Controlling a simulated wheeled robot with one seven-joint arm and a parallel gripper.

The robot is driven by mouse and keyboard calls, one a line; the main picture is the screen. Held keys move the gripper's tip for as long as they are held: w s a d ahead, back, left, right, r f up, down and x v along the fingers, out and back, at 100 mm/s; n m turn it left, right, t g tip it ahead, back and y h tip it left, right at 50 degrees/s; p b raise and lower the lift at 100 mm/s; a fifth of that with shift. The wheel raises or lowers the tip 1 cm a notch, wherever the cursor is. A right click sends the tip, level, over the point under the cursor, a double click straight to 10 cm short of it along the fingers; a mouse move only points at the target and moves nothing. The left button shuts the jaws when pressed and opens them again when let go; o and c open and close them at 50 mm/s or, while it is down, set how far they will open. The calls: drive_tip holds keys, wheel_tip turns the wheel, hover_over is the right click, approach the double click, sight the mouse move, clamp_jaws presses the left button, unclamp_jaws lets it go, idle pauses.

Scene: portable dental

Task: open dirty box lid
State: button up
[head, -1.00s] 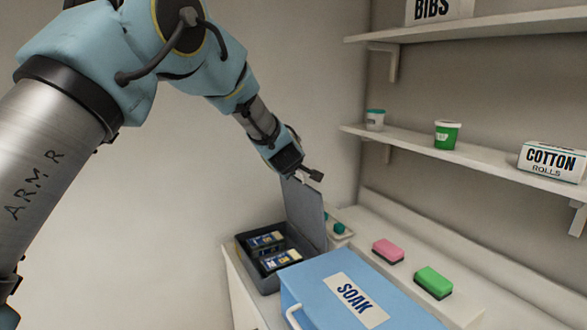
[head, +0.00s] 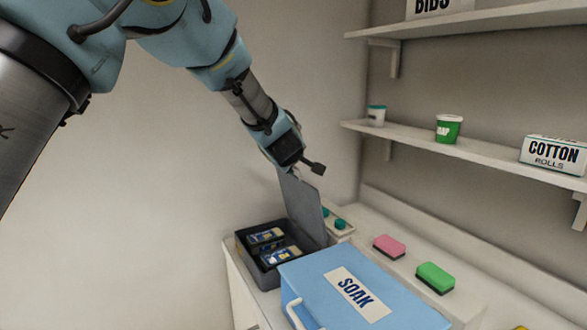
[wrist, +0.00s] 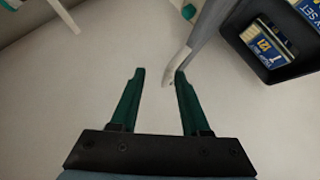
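The dirty box (head: 264,281) is a dark grey open container at the back of the counter. Its grey lid (head: 303,207) stands up, hinged on the box's right side. Packs with blue and yellow labels (head: 281,256) lie inside. In the wrist view the lid (wrist: 207,35) has a pale tab (wrist: 176,69) at its edge. My gripper (wrist: 157,78) is open, with its two dark green fingers apart. The tab's tip is close to the right finger; I cannot tell whether they touch. In the head view my gripper (head: 300,170) is at the lid's top edge.
A blue SOAK box (head: 315,279) with a white handle stands in front of the grey box. A pink sponge (head: 389,246) and a green sponge (head: 435,277) lie to the right. Shelves above hold a green cup (head: 448,128) and a cotton rolls box (head: 553,155).

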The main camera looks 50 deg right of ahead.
drive_tip(key=b+v, duration=0.1)
drive_tip(key=v, duration=0.5)
drive_tip(key=shift+a+r, duration=0.3)
drive_tip(key=shift+r, duration=0.2)
drive_tip(key=shift+w, duration=0.15)
drive_tip(key=w+a+f+y, duration=0.25)
drive_tip(key=w+a, duration=0.35)
drive_tip(key=a, duration=0.3)
drive_tip(key=w+a+f+m+y+b, duration=0.1)
drive_tip(key=w+a+f, duration=0.35)
drive_tip(key=a, duration=0.55)
drive_tip(key=w+a+f+y, duration=0.2)
drive_tip(key=w+a, duration=0.4)
drive_tip(key=a, duration=0.3)
drive_tip(key=s+a+f+g+y, duration=0.1)
drive_tip(key=a+f, duration=0.2)
drive_tip(key=a, duration=0.6)
drive_tip(key=a+f+g+y, duration=0.1)
drive_tip(key=a+f+y, duration=0.1)
drive_tip(key=a, duration=0.8)
drive_tip(key=s+a+f+g+y, duration=0.1)
drive_tip(key=s+a+f, duration=0.1)
drive_tip(key=s+a, duration=0.2)
drive_tip(key=s+a+f+g+y+b, duration=0.1)
drive_tip(key=s+a, duration=0.4)
drive_tip(key=a, duration=0.6)
drive_tip(key=shift+f+g, duration=0.4)
